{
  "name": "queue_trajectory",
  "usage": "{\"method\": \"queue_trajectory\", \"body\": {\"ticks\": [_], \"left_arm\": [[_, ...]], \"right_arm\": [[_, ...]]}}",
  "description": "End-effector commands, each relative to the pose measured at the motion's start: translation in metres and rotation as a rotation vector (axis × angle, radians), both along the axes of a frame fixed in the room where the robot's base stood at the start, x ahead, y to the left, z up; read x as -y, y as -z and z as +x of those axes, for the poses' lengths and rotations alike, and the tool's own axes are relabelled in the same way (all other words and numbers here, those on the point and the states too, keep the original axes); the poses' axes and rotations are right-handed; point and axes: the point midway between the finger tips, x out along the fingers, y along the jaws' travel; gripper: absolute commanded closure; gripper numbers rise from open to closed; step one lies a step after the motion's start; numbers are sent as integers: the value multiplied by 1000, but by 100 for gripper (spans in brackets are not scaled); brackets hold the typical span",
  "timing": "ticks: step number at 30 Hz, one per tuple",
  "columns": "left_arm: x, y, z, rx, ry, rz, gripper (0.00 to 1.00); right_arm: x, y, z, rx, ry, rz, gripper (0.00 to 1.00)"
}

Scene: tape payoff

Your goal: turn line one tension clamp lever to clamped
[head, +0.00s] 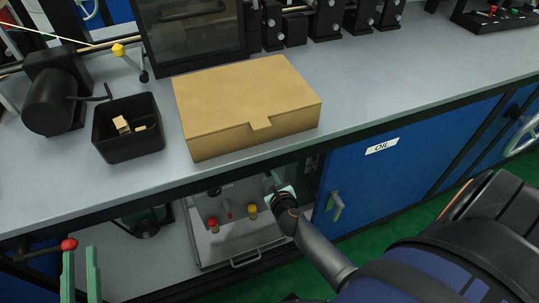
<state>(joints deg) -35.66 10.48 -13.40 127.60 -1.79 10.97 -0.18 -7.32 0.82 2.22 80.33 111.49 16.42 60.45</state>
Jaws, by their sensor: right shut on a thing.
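My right gripper (280,184) reaches into the open bay under the counter, at the upper right of a pale panel (211,240). It is shut on a small lever-like part, mostly hidden by the fingers and wrist. No label shows which line it belongs to, and its clamp position cannot be read. My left gripper (80,275) shows as two green fingers, apart and empty, at the lower left. A red ball knob (69,244) on a dark rod is close to its left finger.
A closed cardboard box (245,95) and a black bin (127,128) with small pieces stand on the grey counter (400,88). The counter's front edge overhangs my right gripper.

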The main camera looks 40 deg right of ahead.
Motion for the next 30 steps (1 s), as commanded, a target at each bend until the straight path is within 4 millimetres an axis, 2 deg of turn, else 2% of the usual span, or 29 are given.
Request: {"method": "queue_trajectory", "body": {"ticks": [1,9,15,30], "left_arm": [[-14,133,-11,-555,-37,154,16],[-11,173,-36,-750,-29,155,16],[-10,192,-50,-841,-23,157,16],[-9,199,-56,-877,-21,157,16]], "right_arm": [[3,-1,0,8,8,20,100],[-4,-1,1,40,5,156,100],[-8,0,2,55,4,220,100],[-10,0,2,63,3,250,100]]}}
